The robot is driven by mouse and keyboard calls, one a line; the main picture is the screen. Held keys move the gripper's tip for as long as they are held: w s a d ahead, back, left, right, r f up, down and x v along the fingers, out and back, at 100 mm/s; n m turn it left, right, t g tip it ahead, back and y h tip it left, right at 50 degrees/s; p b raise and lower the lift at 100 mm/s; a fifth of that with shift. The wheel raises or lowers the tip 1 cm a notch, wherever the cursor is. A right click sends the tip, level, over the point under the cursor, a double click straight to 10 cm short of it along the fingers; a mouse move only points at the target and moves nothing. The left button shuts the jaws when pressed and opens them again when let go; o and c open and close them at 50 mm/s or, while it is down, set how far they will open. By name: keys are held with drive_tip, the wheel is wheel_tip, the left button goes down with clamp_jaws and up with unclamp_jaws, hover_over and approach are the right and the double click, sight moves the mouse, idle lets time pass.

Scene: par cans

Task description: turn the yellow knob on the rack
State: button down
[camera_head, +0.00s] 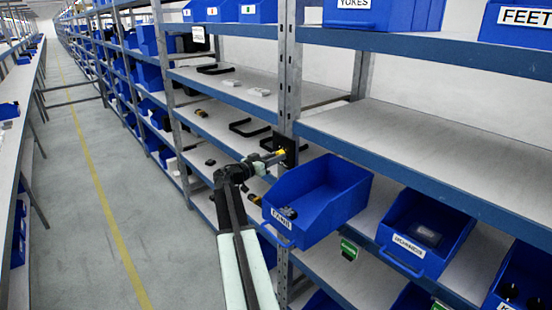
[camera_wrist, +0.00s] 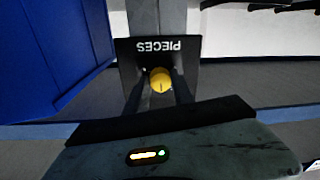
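The yellow knob (camera_head: 281,152) sits on a dark plate (camera_head: 291,144) fixed to a grey rack post. In the wrist view the knob (camera_wrist: 160,82) is round, with a short dark mark on its face, and the plate (camera_wrist: 125,48) reads "PIECES" upside down. My gripper (camera_head: 271,158) reaches to the knob from the left. In the wrist view my gripper's (camera_wrist: 160,84) two dark fingers stand on either side of the knob, with what looks like a narrow gap at each side. The fingers look open; contact is hard to make out.
A blue bin (camera_head: 318,200) juts from the shelf just right of and below the knob; it also fills the left of the wrist view (camera_wrist: 50,60). Black handles (camera_head: 250,127) lie on the shelf left of the post. The aisle floor (camera_head: 90,200) is clear.

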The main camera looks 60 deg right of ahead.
drive_tip(key=shift+n, duration=0.5)
drive_tip(key=shift+r+n+g+y+p, duration=0.15)
drive_tip(key=shift+n+p, duration=0.3)
drive_tip(key=shift+n, duration=3.1)
drive_tip(key=shift+n+g+y+p, duration=0.25)
drive_tip(key=shift+n+p, duration=0.15)
drive_tip(key=shift+n, duration=3.15)
drive_tip(key=c, duration=1.1)
unclamp_jaws()
drive_tip(key=v, duration=0.7)
drive_tip(key=shift+w+a+r, duration=0.1)
drive_tip(key=shift+a, duration=0.3)
